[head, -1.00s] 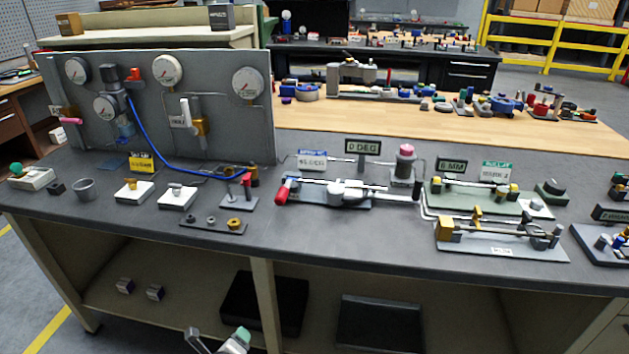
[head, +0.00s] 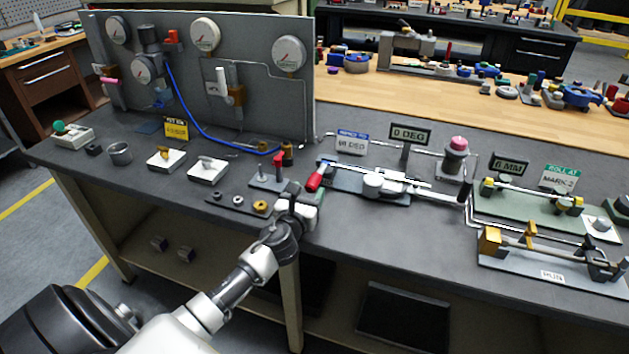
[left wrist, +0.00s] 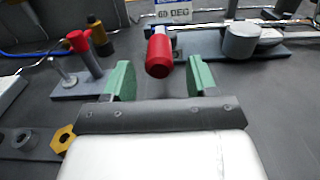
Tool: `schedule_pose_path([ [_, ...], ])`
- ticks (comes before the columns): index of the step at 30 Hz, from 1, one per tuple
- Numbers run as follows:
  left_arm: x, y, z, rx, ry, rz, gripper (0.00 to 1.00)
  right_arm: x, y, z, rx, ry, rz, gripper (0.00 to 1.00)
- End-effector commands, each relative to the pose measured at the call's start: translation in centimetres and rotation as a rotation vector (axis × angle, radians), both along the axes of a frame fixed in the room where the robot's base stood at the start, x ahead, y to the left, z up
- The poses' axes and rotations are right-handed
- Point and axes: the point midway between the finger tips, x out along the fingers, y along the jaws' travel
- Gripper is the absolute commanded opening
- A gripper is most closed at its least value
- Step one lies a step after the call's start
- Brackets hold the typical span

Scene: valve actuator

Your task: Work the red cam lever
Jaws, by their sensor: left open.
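A red cylindrical handle (head: 315,181) sticks out at the left end of the valve actuator (head: 383,184) on the grey bench. In the left wrist view the red handle (left wrist: 160,54) points toward me, ahead of and between my fingers. My left gripper (head: 309,196) is open and empty just in front of the handle. Its two green fingers (left wrist: 160,78) stand to either side, with gaps and no visible contact. A smaller upright red-topped lever (head: 279,157) stands on a grey plate to the left; it also shows in the left wrist view (left wrist: 79,41). My right gripper is not in view.
A grey gauge panel (head: 265,110) stands behind on the left. A plate with rings and a brass nut (head: 261,206) lies left of my gripper. A 0 DEG sign (head: 410,134) and a blue-topped sign (head: 351,143) stand behind the actuator. Bare bench lies in front of the actuator.

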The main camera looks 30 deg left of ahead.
Motion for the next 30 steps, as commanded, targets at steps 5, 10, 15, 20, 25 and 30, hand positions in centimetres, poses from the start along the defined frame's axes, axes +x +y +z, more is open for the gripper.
schedule_pose_path([
  [5, 2.9, 0.7, 0.0, -0.003, 0.000, 0.002, 0.57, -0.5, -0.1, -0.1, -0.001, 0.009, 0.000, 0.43],
  [10, 4.2, 1.0, 0.0, -0.001, 0.001, 0.001, 0.57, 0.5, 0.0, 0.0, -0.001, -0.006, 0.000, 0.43],
  [15, 4.5, 1.1, -0.1, -0.001, 0.002, 0.000, 0.57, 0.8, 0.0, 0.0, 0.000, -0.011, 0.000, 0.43],
  [20, 4.4, 1.1, -0.1, -0.001, 0.002, 0.000, 0.57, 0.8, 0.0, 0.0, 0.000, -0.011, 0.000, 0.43],
  [25, 4.4, 1.1, -0.1, -0.002, 0.001, 0.000, 0.31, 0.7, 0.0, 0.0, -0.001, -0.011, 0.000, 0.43],
  [30, 4.4, 1.1, -0.1, -0.002, 0.001, 0.000, 0.05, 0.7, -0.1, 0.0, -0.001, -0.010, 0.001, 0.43],
])
